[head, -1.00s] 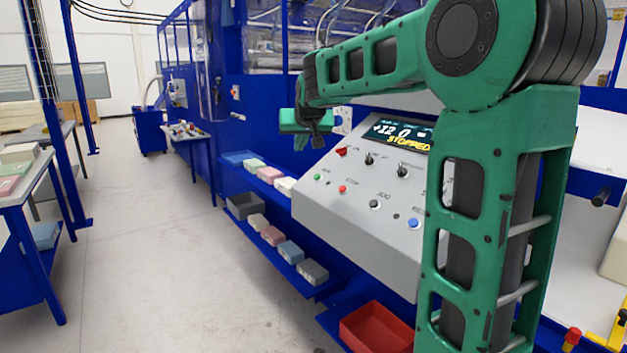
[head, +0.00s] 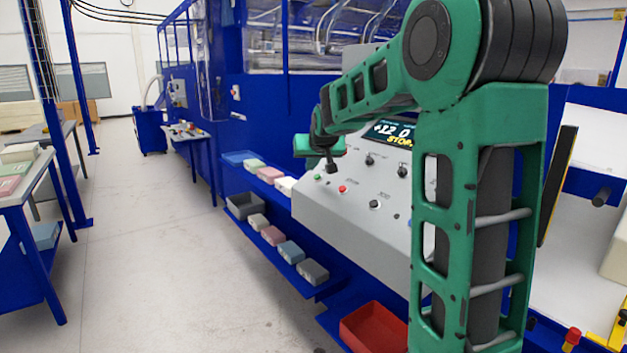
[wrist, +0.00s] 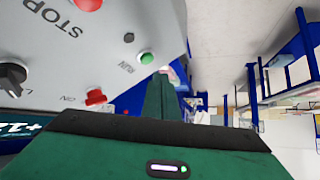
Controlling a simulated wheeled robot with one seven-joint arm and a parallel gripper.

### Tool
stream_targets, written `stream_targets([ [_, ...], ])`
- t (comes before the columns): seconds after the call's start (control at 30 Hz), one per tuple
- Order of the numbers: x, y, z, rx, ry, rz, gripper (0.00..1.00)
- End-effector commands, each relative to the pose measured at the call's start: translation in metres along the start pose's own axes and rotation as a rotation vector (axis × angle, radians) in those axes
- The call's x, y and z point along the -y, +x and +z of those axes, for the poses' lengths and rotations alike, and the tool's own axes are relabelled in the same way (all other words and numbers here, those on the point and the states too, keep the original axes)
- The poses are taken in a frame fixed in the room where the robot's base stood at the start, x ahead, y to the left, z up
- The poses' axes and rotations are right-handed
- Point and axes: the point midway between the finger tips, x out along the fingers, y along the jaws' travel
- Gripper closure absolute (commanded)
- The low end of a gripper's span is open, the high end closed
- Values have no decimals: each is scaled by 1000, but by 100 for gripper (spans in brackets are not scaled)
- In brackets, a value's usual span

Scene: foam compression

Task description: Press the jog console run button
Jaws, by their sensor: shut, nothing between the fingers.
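The grey sloped jog console (head: 345,235) stands right of centre in the head view. Its green button (head: 318,177) sits at the left of the panel; in the wrist view the green button (wrist: 147,58) has the label RUN beside it. A red button (head: 342,188), labelled STOP in the wrist view, is to its right. My gripper (head: 332,168) is shut and empty, its tip pointing down close to the panel, near the green button. In the wrist view the gripper's finger (wrist: 160,98) reaches toward the green button; contact cannot be told.
The display (head: 390,132) reads "+12.0" and the start of "STOP", partly hidden by my arm. Knobs (head: 370,160) and other buttons share the panel. Shelves with coloured blocks (head: 290,252) and a red bin (head: 375,330) lie below. The aisle floor at left is clear.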

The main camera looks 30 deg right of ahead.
Motion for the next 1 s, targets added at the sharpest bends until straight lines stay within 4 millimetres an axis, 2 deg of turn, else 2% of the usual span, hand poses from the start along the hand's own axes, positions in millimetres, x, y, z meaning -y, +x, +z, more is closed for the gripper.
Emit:
stream_targets([
  [0.23,-6,8,6,0,1,2,100],
  [1.0,-6,8,6,0,1,1,100],
])
